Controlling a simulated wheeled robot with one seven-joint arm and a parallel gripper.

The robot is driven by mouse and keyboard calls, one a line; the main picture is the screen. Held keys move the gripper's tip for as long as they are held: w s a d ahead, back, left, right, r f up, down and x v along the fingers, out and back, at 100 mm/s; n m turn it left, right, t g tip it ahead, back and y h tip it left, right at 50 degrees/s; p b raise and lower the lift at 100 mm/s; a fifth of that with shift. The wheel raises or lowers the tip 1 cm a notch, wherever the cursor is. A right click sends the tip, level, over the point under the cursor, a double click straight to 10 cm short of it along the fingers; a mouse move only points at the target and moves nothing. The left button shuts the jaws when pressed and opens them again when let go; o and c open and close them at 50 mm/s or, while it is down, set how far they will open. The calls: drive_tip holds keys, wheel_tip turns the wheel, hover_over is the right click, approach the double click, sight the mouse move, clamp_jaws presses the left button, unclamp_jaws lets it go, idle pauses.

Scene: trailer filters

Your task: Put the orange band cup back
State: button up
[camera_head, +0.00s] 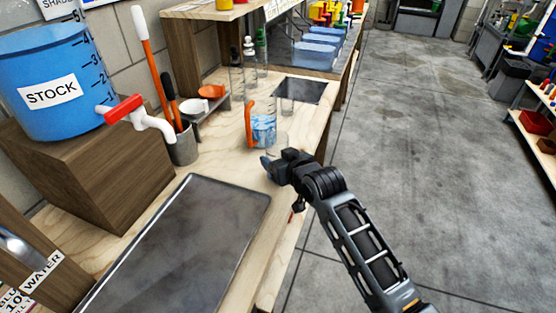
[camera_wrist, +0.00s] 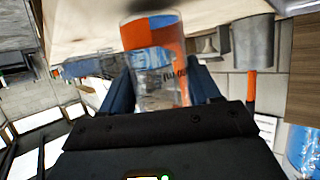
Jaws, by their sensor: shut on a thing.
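My gripper (camera_head: 279,168) is at the bench's right edge, shut on a clear cup. In the wrist view, the clear cup (camera_wrist: 155,75) stands between the two fingers (camera_wrist: 158,88), with dark print on its side. Orange and blue show on or through it; I cannot tell which part is its own band. In the head view the cup is only a faint clear shape in front of the jug. The jug (camera_head: 264,128), with an orange handle and blue marbled contents, stands on the bench just beyond my gripper.
A dark square mat (camera_head: 310,92) with clear glassware lies beyond the jug. A small rack (camera_head: 207,110) with orange and white pieces stands by the wall. A grey metal tray (camera_head: 180,250) lies nearer, beside the blue STOCK bucket (camera_head: 52,85). Bare wood (camera_head: 221,158) separates tray and jug.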

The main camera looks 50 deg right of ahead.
drive_tip(key=shift+f, duration=0.4)
drive_tip(key=o, duration=1.3)
drive_tip(key=shift+f, duration=0.1)
drive_tip(key=shift+c, duration=0.2)
drive_tip(key=shift+s+r, duration=0.1)
drive_tip(key=shift+r, duration=0.1)
drive_tip(key=v, duration=1.2)
drive_tip(key=shift+b, duration=0.35)
drive_tip(key=shift+a+f, duration=0.15)
